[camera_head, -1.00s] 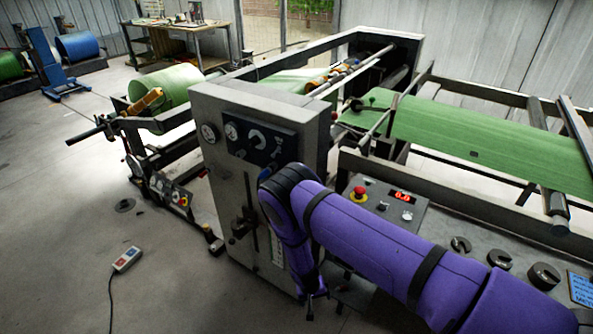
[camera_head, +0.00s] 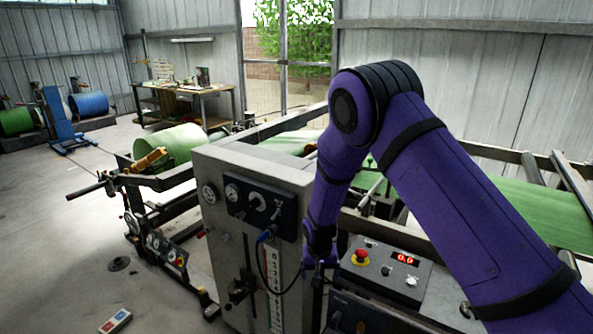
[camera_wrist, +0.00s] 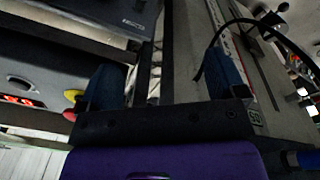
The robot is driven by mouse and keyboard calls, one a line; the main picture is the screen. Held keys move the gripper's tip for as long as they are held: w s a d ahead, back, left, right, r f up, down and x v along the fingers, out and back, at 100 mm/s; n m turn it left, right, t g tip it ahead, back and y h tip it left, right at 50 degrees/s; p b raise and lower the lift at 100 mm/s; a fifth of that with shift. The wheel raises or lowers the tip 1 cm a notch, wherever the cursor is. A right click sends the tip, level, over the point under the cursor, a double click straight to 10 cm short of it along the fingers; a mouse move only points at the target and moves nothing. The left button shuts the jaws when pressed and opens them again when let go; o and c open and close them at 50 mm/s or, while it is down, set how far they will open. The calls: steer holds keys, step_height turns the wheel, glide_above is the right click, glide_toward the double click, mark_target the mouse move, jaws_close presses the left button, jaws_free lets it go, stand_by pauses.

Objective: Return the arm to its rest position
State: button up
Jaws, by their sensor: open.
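My purple arm rises from the lower right of the head view, bends at a high elbow, and its forearm hangs down in front of the machine. My gripper (camera_head: 320,268) is at the lower end, pointing down between the grey machine cabinet (camera_head: 208,262) and the control box (camera_head: 388,268); its fingertips are hard to make out there. In the wrist view my gripper (camera_wrist: 165,85) has its two bluish fingers wide apart with nothing between them. Whether the fingers touch anything cannot be told.
A dark cable (camera_head: 284,292) loops from the cabinet front close beside my gripper. The control box carries a red emergency button (camera_head: 361,257). A green roll (camera_head: 168,143) sits at left, green web (camera_head: 535,210) at right. A pendant (camera_head: 115,321) lies on the open floor at left.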

steer(key=s+d+r+t, duration=0.1)
steer(key=s+d+r, duration=0.25)
steer(key=r, duration=0.75)
steer(key=s+d+r+y, duration=0.15)
steer(key=d+r, duration=0.35)
steer(key=r, duration=0.6)
steer(key=s+d+r+t, duration=0.1)
steer(key=s+d+r, duration=0.3)
steer(key=r, duration=0.7)
steer(key=s+d+r, duration=0.3)
steer(key=s+r, duration=0.1)
steer(key=s, duration=0.4)
steer(key=s+d+r+t, duration=0.1)
steer(key=s+d+r, duration=0.3)
steer(key=s, duration=0.5)
steer(key=s+d+r+t, duration=0.1)
steer(key=s+d+r, duration=0.3)
steer(key=s, duration=0.5)
steer(key=shift+h, duration=0.35)
